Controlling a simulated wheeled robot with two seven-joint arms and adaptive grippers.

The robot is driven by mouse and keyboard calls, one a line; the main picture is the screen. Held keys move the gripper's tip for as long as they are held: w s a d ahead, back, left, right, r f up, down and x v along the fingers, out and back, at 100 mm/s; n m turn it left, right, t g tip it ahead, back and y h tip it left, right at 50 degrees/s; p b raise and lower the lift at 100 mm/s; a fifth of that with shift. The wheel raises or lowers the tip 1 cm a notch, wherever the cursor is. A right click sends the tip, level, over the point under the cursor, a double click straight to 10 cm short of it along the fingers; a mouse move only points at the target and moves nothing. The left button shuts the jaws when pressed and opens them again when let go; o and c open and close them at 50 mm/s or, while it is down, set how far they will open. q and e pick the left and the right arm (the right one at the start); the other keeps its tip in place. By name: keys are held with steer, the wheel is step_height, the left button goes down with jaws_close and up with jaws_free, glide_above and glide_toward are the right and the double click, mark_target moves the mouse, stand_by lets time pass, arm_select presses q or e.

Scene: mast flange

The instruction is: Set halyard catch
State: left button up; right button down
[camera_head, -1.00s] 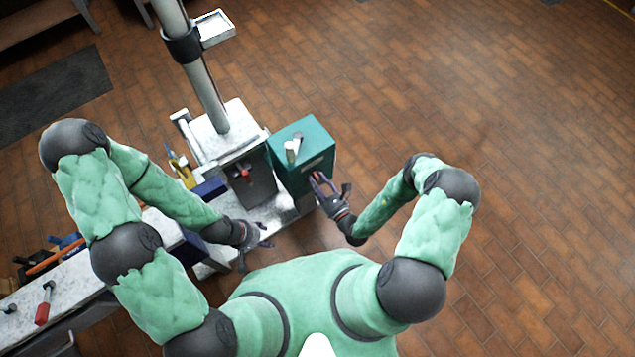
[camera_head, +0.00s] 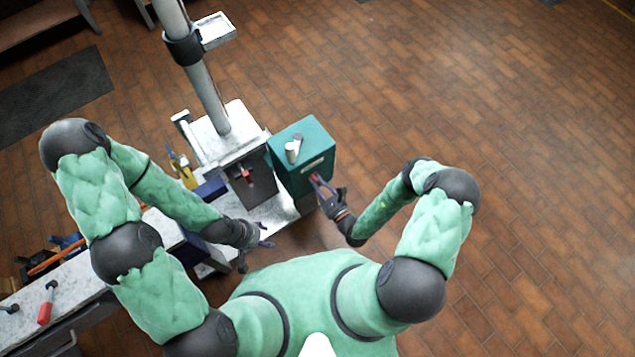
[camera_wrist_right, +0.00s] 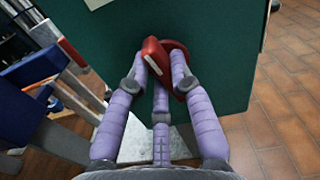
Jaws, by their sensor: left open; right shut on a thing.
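A red lever-like part (camera_wrist_right: 158,62) sits against the front face of the teal box (camera_wrist_right: 110,40); I cannot tell for sure that it is the halyard catch. My right gripper (camera_wrist_right: 165,72) is shut on it, with purple fingers on both sides. In the head view my right gripper (camera_head: 318,183) is at the front of the teal box (camera_head: 290,178), where only a bit of red shows. My left gripper (camera_head: 264,238) is open and empty, left of the box and near the front of the white base. The mast (camera_head: 208,95) rises behind the box.
A grey block with a red handle (camera_head: 246,174) stands left of the teal box. A small white cylinder (camera_head: 291,152) is on the box top. A white tray (camera_head: 216,28) is fixed to the mast. A bench with tools (camera_head: 75,282) is at left. The floor at right is clear.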

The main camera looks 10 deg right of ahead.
steer(key=shift+a+f+n+p, duration=0.15)
steer(key=shift+n+p, duration=0.45)
steer(key=shift+n, duration=1.95)
steer(key=shift+d+f+n+p, duration=0.15)
steer(key=shift+n+p, duration=0.5)
steer(key=shift+n, duration=1.95)
steer(key=shift+a+f+n+p, duration=0.1)
steer(key=shift+f+n+p, duration=0.35)
steer(key=shift+n, duration=2.1)
steer(key=shift+r, duration=0.15)
steer(key=c, duration=1.1)
jaws_free()
steer(key=v, duration=1.2)
